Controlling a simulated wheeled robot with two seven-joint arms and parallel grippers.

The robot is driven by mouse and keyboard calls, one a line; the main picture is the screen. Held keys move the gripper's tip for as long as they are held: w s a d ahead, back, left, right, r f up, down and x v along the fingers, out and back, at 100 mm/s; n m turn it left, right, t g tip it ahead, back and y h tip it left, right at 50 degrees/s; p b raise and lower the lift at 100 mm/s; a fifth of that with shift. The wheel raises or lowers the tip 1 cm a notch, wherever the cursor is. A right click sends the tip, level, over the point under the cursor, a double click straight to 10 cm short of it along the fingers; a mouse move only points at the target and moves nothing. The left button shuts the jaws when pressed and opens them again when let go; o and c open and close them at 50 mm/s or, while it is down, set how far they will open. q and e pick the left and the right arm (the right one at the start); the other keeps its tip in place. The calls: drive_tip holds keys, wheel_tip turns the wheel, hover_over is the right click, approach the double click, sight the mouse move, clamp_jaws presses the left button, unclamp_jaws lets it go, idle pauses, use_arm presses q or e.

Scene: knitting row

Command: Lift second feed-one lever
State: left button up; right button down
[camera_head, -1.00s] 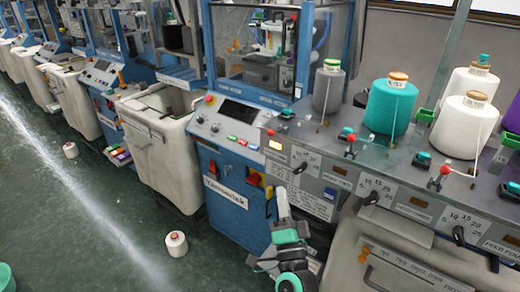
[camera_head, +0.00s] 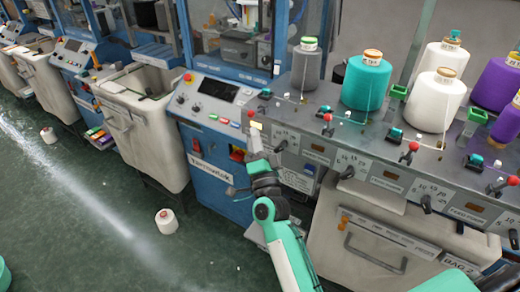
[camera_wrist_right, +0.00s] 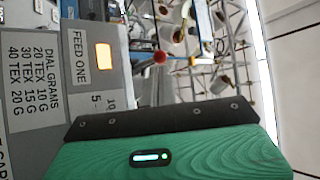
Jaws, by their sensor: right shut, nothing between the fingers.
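The feed-one panel shows a lit yellow display (camera_head: 256,125), also in the right wrist view (camera_wrist_right: 104,56), beside a "FEED ONE" label (camera_wrist_right: 80,52). A small dark lever (camera_head: 281,146) sits on the front face, right of that display. Behind it on the top stands a red-knobbed arm (camera_head: 327,117); a red knob (camera_wrist_right: 159,57) also shows in the wrist view. Contact cannot be told.
More dark levers (camera_head: 347,172) and (camera_head: 426,203) line the front to the right. Teal (camera_head: 368,82) and white (camera_head: 435,102) yarn cones stand on top. A cream bin (camera_head: 145,130) stands left. A cone (camera_head: 166,221) is on the open floor.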

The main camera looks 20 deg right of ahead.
sight(257, 112)
drive_tip(key=shift+p+x, duration=0.5)
drive_tip(key=shift+x, duration=1.05)
drive_tip(key=shift+d+r, duration=0.1)
drive_tip(key=shift+d, duration=0.05)
